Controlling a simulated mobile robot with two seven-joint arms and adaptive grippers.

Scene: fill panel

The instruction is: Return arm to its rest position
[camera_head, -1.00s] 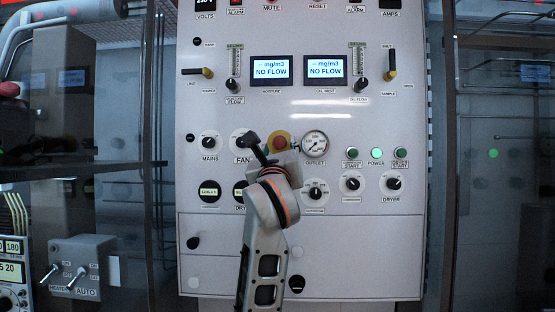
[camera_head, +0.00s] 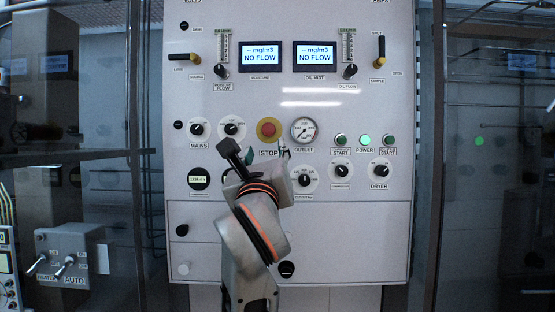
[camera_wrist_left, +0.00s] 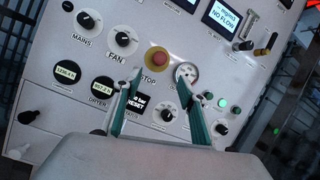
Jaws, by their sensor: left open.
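My left gripper (camera_head: 267,154) is in front of the control panel (camera_head: 350,240) in the head view, just below the red STOP button (camera_head: 267,129). My arm rises from the bottom centre. In the left wrist view the two teal-padded fingers (camera_wrist_left: 159,82) are spread apart with nothing between them. The STOP button (camera_wrist_left: 158,58) shows between and beyond the fingertips. The fingers appear apart from the panel, though the exact gap is hard to tell. My right gripper is not in view.
The panel carries the OUTLET gauge (camera_head: 304,130), several knobs and two NO FLOW displays (camera_head: 261,56). A grey HEATER/AUTO switch box (camera_head: 70,255) is at the lower left. Dark posts and racks flank the panel. Free room lies before its lower right.

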